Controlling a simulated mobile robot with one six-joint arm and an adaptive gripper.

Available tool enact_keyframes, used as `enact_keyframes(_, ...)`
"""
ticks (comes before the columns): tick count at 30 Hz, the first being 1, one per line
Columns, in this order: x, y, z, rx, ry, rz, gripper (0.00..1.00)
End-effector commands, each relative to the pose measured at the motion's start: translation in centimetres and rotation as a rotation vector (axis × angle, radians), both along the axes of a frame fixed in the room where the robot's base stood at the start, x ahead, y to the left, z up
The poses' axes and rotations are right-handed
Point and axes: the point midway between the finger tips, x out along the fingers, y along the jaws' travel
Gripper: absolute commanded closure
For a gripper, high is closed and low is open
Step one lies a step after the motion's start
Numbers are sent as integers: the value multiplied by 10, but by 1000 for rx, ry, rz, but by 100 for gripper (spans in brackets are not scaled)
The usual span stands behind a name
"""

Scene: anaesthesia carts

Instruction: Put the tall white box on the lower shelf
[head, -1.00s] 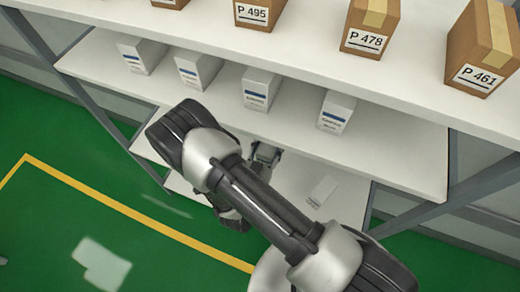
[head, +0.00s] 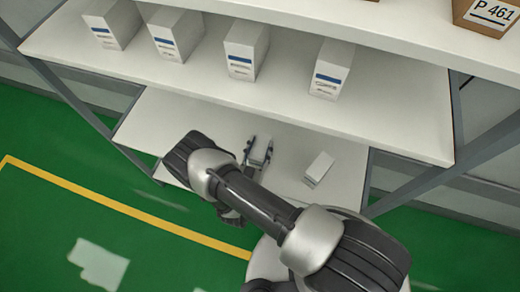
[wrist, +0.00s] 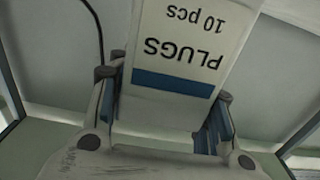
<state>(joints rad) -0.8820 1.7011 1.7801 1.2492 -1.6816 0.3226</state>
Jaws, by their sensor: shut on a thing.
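My gripper (head: 258,150) is shut on a white box (head: 261,148) over the lower shelf (head: 190,113). In the wrist view the held box (wrist: 190,45) fills the space between the fingers (wrist: 165,110). It has a blue band and the words "PLUGS 10 pcs", which read upside down. Its far end runs out of the top of the wrist view. I cannot tell whether the box touches the shelf. My arm hides part of the lower shelf's front.
Another white box (head: 319,167) stands on the lower shelf, right of my gripper. Several white boxes with blue bands, such as one at the left (head: 110,22), stand on the shelf above (head: 400,120). A brown carton (head: 487,14) sits on the top shelf.

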Motion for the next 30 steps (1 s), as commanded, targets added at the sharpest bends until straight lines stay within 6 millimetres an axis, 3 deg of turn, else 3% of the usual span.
enact_keyframes(2,0,0,-10,1,-1,0,81)
enact_keyframes(13,0,0,-14,0,-1,0,81)
enact_keyframes(14,0,0,-13,0,0,0,52)
enact_keyframes(22,0,0,-12,0,0,0,34)
enact_keyframes(30,0,0,-12,0,0,0,34)
